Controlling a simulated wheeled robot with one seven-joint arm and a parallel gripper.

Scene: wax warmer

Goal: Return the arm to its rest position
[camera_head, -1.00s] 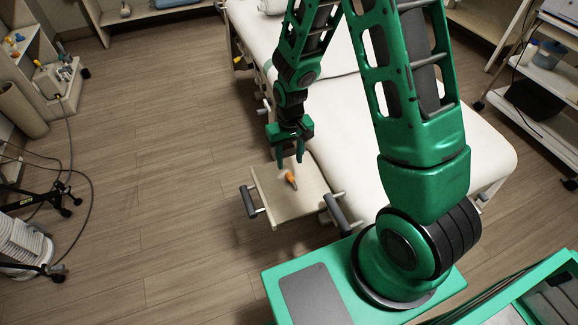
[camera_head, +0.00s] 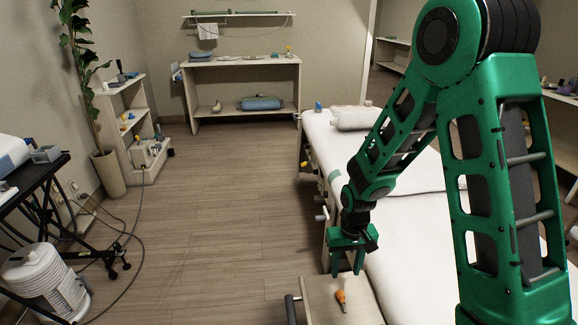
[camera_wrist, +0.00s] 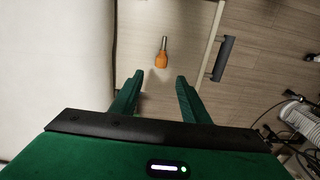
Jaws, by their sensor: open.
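My green gripper (camera_head: 347,262) hangs open and empty above a small board (camera_head: 322,307) at the near end of the white treatment bed (camera_head: 425,225). A small orange-handled item (camera_head: 341,296) lies on the board, below my fingers and apart from them. In the wrist view my open fingers (camera_wrist: 157,92) point toward the orange item (camera_wrist: 162,58), with nothing between them. My arm is bent, reaching down from the upper right in the head view.
A plant (camera_head: 103,165) and small shelf (camera_head: 128,120) stand at the left. A dark cart (camera_head: 35,190) and white ribbed container (camera_head: 45,283) are nearer. A wall table (camera_head: 240,62) stands at the back. The floor (camera_head: 215,220) between is clear.

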